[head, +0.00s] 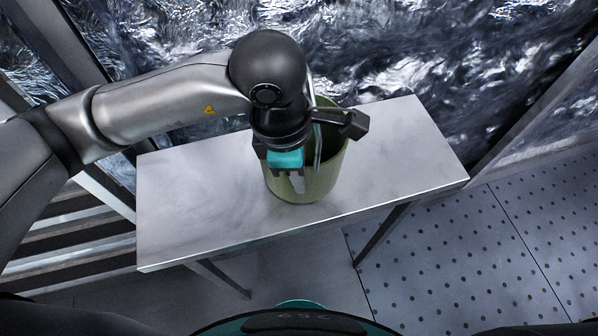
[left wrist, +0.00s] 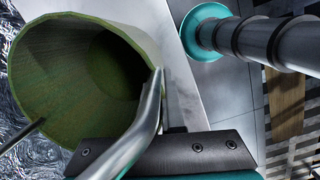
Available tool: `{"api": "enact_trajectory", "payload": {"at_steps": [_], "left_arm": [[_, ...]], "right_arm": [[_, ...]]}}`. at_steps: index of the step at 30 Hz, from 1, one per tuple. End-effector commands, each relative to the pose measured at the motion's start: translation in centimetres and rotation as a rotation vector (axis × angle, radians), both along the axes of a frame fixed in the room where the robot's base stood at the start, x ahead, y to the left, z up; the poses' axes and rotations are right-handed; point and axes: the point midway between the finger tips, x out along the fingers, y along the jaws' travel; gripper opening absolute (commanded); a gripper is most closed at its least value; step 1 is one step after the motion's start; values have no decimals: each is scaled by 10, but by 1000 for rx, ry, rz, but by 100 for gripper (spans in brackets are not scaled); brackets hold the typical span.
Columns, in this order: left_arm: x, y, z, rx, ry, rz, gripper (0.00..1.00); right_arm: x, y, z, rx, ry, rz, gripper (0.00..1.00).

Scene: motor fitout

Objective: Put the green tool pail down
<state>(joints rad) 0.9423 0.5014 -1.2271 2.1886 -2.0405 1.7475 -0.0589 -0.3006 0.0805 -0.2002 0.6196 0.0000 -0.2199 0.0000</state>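The pail's metal handle (head: 318,148) stands up beside the gripper. In the left wrist view the pail's open mouth (left wrist: 110,70) looks empty and dark, and the handle (left wrist: 145,115) crosses in front of the gripper's body. The fingers' grip is hidden. My right gripper is not in view.
The tabletop is bare on its left and far right (head: 415,140). Slatted structure (head: 70,235) stands left of the table. Perforated floor (head: 470,260) lies to the right. Rough, shiny dark surface (head: 430,45) lies behind the table.

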Motion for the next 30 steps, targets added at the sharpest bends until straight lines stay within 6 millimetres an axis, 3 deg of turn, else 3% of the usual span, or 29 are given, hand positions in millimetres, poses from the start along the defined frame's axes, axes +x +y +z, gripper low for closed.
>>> {"api": "enact_trajectory", "payload": {"at_steps": [11,12,19,30], "left_arm": [[1,-1,-3,-3,-4,-1,0],[0,0,-2,-1,0,0,9],[0,0,-2,-1,1,0,35],[0,0,2,0,1,0,35]], "right_arm": [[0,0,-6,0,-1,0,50],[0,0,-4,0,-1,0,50],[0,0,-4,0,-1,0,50],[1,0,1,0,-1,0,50]]}}
